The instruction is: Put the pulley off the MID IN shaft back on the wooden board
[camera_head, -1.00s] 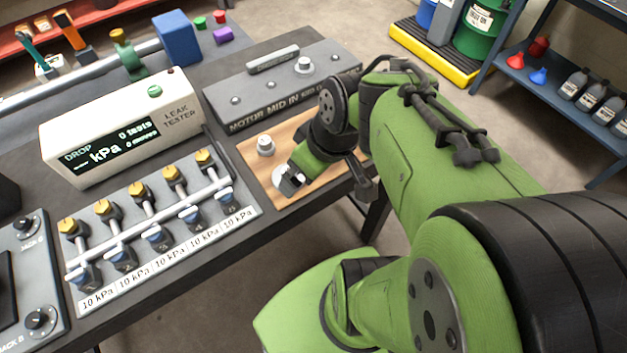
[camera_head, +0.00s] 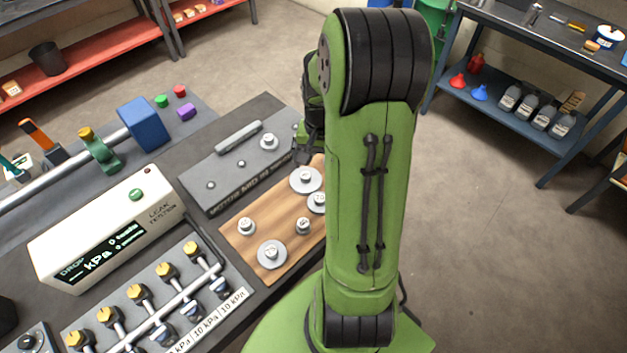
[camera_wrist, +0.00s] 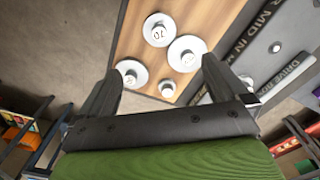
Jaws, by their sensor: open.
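The wooden board (camera_head: 233,241) lies in front of the grey shaft block (camera_head: 190,198). Several grey pulleys stand on it: one at the left (camera_head: 246,226), a broad one at the front (camera_head: 271,253), a small one in the middle (camera_head: 302,226), one at the back (camera_head: 306,179) and one partly behind my arm (camera_head: 318,202). One pulley on the board (camera_wrist: 158,30) reads 70 in the wrist view. The shaft beside the MID IN lettering looks bare. Another shaft carries a small pulley (camera_head: 268,142). My gripper (camera_wrist: 161,66) is open and empty above the board; my arm hides its fingertips in the head view.
The white leak tester (camera_head: 105,235) and the gauge rack (camera_head: 160,300) stand left of the board. A blue block (camera_head: 144,124) is farther back. A shelf unit with bottles (camera_head: 530,105) stands at the right. Open floor lies between it and the bench.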

